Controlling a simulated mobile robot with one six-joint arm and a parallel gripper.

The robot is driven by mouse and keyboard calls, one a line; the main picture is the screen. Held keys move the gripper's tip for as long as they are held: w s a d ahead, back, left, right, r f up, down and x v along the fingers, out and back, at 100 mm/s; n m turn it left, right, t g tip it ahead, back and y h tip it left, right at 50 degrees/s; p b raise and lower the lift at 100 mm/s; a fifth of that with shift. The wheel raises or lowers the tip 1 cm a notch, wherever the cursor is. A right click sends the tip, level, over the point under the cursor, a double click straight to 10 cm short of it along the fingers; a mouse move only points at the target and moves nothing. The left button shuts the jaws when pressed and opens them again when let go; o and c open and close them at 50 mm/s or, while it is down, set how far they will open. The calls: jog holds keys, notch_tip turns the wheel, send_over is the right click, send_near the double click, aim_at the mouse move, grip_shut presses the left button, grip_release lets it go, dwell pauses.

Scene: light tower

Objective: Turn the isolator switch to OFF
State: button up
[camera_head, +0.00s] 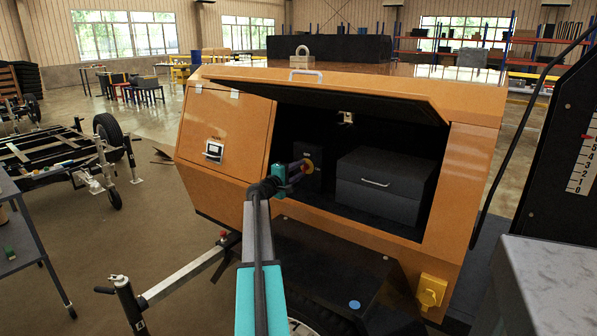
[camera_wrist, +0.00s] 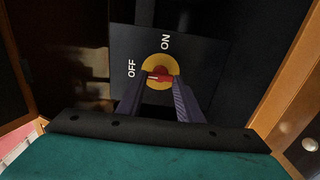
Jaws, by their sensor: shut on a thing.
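The isolator switch has a yellow disc (camera_wrist: 161,64) with a red handle (camera_wrist: 158,76), on a dark plate (camera_wrist: 205,62) marked ON above the disc and OFF to its left in the wrist view. The handle lies roughly crosswise there, with a pale mark near its left end, on the OFF side. My gripper (camera_wrist: 158,80) is shut on the red handle, one finger on each side, hiding part of its lower side. In the head view, my gripper (camera_head: 299,171) reaches into the open orange cabinet (camera_head: 206,148), at the switch (camera_head: 309,165).
A dark grey box (camera_head: 385,190) with a handle stands right of the switch inside the cabinet. The raised orange door (camera_head: 350,90) overhangs the opening. The tow bar (camera_head: 185,275) and a yellow socket (camera_head: 431,291) are low outside. A grey surface (camera_head: 550,280) stands at the right.

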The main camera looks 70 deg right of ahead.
jog(key=shift+d+r, duration=0.1)
jog(key=shift+r, duration=0.05)
jog(key=o, duration=0.9)
jog(key=shift+o, duration=0.9)
jog(key=v, duration=1.4)
